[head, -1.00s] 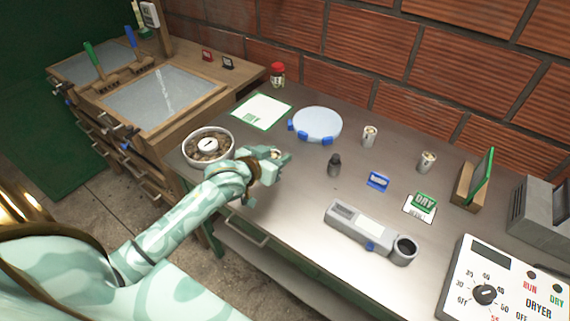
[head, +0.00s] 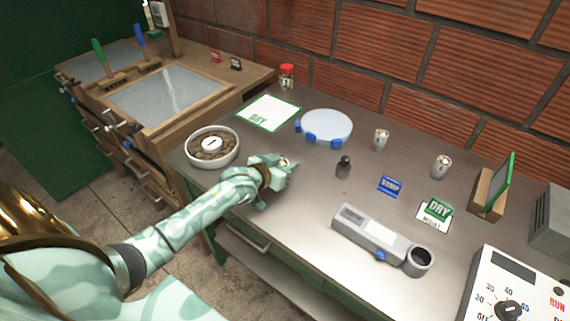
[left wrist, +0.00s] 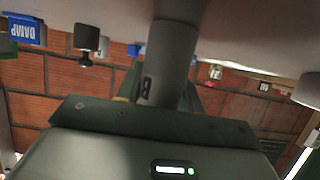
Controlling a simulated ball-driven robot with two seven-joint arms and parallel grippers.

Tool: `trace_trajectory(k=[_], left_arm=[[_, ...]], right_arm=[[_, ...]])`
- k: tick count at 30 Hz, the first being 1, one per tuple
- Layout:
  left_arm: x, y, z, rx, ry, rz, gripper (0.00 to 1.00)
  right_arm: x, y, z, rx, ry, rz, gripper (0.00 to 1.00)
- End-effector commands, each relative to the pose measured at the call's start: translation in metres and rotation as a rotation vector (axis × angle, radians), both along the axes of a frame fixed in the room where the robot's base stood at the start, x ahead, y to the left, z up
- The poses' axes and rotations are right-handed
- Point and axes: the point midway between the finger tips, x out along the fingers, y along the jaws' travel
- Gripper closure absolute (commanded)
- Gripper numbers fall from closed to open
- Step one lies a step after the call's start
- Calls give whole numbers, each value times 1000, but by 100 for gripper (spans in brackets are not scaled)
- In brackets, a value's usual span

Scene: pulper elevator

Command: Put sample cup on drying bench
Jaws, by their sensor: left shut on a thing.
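My left gripper (head: 281,170) is over the metal work table, just right of the round bowl of beans, shut on a small pale cup (head: 284,162) whose top shows between the fingers. The fingers hide most of this cup, and I cannot tell whether it touches the table. Two similar cups, a middle one (head: 381,139) and a right one (head: 441,166), stand at the back of the table. A wooden bench with mesh-bottomed trays (head: 165,92) stands at the left; I see no label naming it the drying bench. My right gripper is not in view.
Bare metal lies between gripper and meter.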

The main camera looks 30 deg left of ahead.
Motion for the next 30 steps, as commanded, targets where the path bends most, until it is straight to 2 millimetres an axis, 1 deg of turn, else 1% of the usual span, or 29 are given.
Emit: trace_trajectory(k=[1, 2, 3, 4, 11, 14, 17, 20, 24, 27, 30], left_arm=[[0, 0, -2, 0, 1, 0, 86], [0, 0, -2, 0, 1, 0, 57], [0, 0, -2, 0, 1, 0, 46], [0, 0, -2, 0, 1, 0, 41], [0, 0, -2, 0, 0, 0, 41], [-1, 0, 2, 0, 0, 0, 41], [-13, 0, 8, 0, 1, -1, 41], [-33, 2, 18, 0, 0, -1, 41], [-65, 5, 31, 0, 1, -1, 41], [-85, 6, 39, 1, 1, -1, 41], [-99, 8, 43, 0, 2, 0, 41]], right_arm=[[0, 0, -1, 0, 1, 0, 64], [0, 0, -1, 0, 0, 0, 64], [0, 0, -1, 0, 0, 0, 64], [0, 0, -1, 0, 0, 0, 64], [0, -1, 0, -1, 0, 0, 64], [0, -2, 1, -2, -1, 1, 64], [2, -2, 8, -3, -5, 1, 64], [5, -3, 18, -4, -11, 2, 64], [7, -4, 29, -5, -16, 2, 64], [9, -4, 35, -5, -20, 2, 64], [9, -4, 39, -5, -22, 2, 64]])
